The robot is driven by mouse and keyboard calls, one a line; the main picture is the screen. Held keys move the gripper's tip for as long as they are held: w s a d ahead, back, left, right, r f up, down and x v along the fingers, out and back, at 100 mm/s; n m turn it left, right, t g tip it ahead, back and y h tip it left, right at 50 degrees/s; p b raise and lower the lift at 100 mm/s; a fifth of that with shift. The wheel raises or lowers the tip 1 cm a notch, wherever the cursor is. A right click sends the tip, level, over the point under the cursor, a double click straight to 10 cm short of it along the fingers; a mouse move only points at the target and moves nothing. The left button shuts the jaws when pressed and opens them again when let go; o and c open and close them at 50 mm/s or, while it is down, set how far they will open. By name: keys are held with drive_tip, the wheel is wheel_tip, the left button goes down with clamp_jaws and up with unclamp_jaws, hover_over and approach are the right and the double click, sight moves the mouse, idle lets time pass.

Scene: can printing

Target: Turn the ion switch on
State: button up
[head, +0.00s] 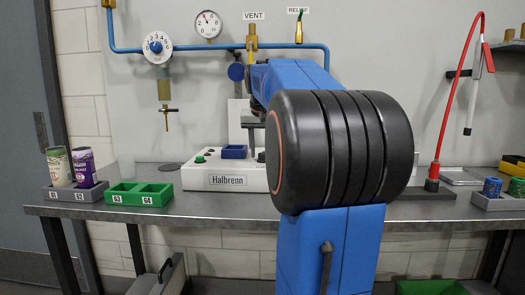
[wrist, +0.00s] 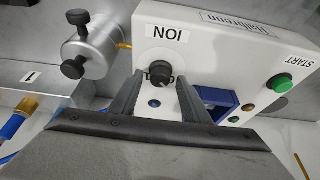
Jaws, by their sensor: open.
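The white Halbrenn machine (head: 225,181) stands on the bench, partly hidden by my arm in the head view. In the wrist view the machine (wrist: 215,55) appears upside down. The ion switch (wrist: 159,73) is a black knob beside the ION label (wrist: 166,33). My gripper (wrist: 158,84) is open, with one finger on each side of the knob in the picture. I cannot tell whether the fingers touch it. The knob hides part of a small label behind it.
The green START button (wrist: 281,83) and a blue tray (wrist: 218,97) are on the machine. A silver cylinder with black knobs (wrist: 98,48) is beside it.

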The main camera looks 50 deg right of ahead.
drive_tip(key=c, duration=1)
drive_tip(key=shift+c, duration=0.2)
drive_tip(key=m+g, duration=0.1)
drive_tip(key=m, duration=0.3)
drive_tip(key=shift+w+a+m+g+h, duration=0.1)
drive_tip(key=shift+w+m+g+h, duration=0.1)
drive_tip(key=shift+m+g+h, duration=0.2)
drive_tip(key=m, duration=0.2)
drive_tip(key=m+g, duration=0.1)
drive_tip(key=m, duration=0.1)
drive_tip(key=shift+w+g, duration=0.15)
drive_tip(key=shift+g, duration=0.15)
drive_tip(key=m+g, duration=0.1)
drive_tip(key=m, duration=0.4)
drive_tip(key=shift+w+g, duration=0.15)
drive_tip(key=shift+g, duration=0.25)
drive_tip(key=shift+m+g+y, duration=0.5)
drive_tip(key=shift+m+y, duration=0.1)
drive_tip(key=shift+m, duration=1.3)
